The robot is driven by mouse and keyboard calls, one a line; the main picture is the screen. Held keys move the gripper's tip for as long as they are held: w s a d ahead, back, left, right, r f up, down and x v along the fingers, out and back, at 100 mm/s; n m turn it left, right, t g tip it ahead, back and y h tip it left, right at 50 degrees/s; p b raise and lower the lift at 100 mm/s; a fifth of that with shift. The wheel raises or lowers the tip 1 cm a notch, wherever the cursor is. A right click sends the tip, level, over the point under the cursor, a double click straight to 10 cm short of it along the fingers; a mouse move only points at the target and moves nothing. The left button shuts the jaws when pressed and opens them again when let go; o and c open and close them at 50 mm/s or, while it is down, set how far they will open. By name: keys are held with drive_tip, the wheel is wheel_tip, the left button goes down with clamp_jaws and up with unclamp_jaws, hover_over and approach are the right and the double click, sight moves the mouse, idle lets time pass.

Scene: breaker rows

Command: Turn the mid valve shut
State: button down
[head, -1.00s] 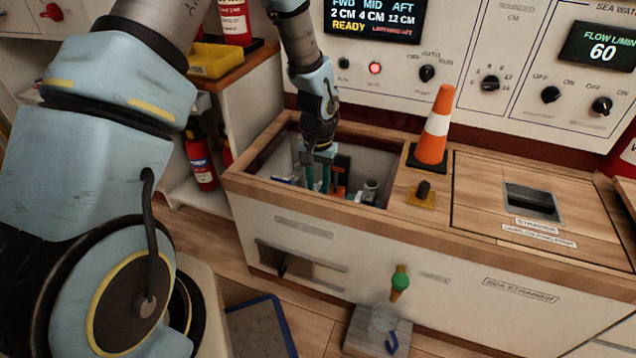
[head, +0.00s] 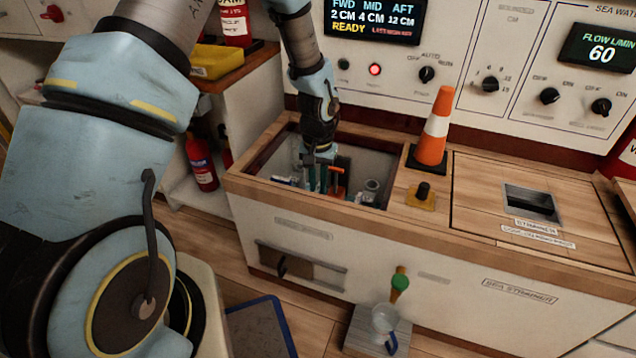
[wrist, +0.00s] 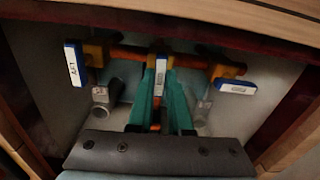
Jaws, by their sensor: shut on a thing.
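In the wrist view, the mid valve's handle (wrist: 161,76) is a narrow blue lever with a white label, pointing along the view between my fingertips. My gripper (wrist: 160,88) has teal fingers shut on it from both sides. The label's text is too small to read. The AFT valve's handle (wrist: 75,63) is on the left, pointing much the same way. Another blue handle (wrist: 236,88) on the right lies crosswise. An orange pipe (wrist: 190,58) links the valves. In the head view, my gripper (head: 318,180) reaches down into the open bilge well (head: 360,160), hiding most of the mid valve.
Wooden rims (head: 300,207) surround the well closely. The panel display (head: 375,18) above reads FWD 2, MID 4, AFT 12 CM, READY.

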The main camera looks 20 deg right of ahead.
sight(318, 188)
drive_tip(key=n+p, duration=0.1)
drive_tip(key=n, duration=0.1)
drive_tip(key=n+p, duration=0.2)
drive_tip(key=shift+r+n, duration=0.2)
drive_tip(key=shift+n, duration=0.1)
drive_tip(key=n+p, duration=0.3)
drive_tip(key=n, duration=0.1)
drive_tip(key=shift+n, duration=0.3)
drive_tip(key=n+p, duration=0.3)
drive_tip(key=n, duration=0.1)
drive_tip(key=shift+f+n+p, duration=0.15)
drive_tip(key=shift+n+p, duration=1.05)
drive_tip(key=shift+n, duration=0.8)
drive_tip(key=c, duration=0.8)
unclamp_jaws()
drive_tip(key=shift+c, duration=0.2)
wheel_tip(318, 188, up, 11)
drive_tip(key=p, duration=0.1)
drive_tip(key=shift+p, duration=0.4)
